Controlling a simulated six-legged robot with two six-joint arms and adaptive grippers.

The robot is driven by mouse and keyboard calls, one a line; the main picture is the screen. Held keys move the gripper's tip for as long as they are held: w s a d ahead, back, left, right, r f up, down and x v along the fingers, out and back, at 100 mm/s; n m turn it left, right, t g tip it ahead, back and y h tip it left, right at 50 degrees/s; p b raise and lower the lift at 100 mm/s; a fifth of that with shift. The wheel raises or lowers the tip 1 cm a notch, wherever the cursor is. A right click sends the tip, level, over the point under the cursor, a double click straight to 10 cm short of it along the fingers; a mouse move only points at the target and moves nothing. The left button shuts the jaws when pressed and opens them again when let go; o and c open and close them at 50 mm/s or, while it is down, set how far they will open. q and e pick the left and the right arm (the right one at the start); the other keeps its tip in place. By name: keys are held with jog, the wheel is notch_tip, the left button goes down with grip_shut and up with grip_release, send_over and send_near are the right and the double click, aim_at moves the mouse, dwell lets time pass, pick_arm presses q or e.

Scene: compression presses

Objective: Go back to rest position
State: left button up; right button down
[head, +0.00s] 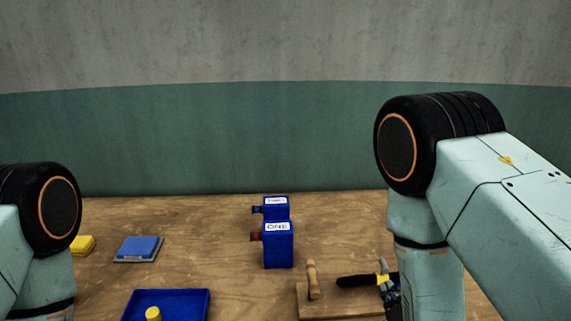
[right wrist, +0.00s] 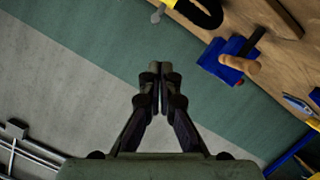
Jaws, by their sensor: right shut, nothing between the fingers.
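My right gripper (right wrist: 160,70) shows in the right wrist view with its two dark fingers together and nothing between them. The grey wall and green band lie behind the fingers, and the table is off to the upper right. In the head view my right arm stands at the right side, bent downward, and its gripper is mostly hidden at the bottom edge. My left arm shows at the left edge of the head view, but its gripper is out of the picture.
Blue box ONE (head: 278,246) stands on the wooden table (head: 205,225), with another blue box (head: 276,209) behind. A blue tray (head: 138,297) holds a yellow piece. A blue pad (head: 139,247) and yellow block (head: 83,245) lie left. A wooden handle (head: 312,279) is near my right arm.

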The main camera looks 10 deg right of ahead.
jog(key=s+a+f+m+g+y, duration=0.1)
jog(key=s+f+m+g, duration=0.1)
jog(key=s+f+g, duration=0.55)
jog(key=s+a+f+m+g+y, duration=0.15)
jog(key=s+f, duration=0.35)
jog(key=s, duration=0.5)
jog(key=s+f+m+g+y, duration=0.1)
jog(key=s+f+g, duration=0.5)
jog(key=s, duration=0.3)
notch_tip(320, 180, down, 14)
jog(key=b, duration=1.4)
jog(key=shift+a+t+b, duration=0.15)
jog(key=shift+t+b, duration=0.15)
jog(key=shift+b, duration=0.05)
jog(key=shift+h, duration=0.25)
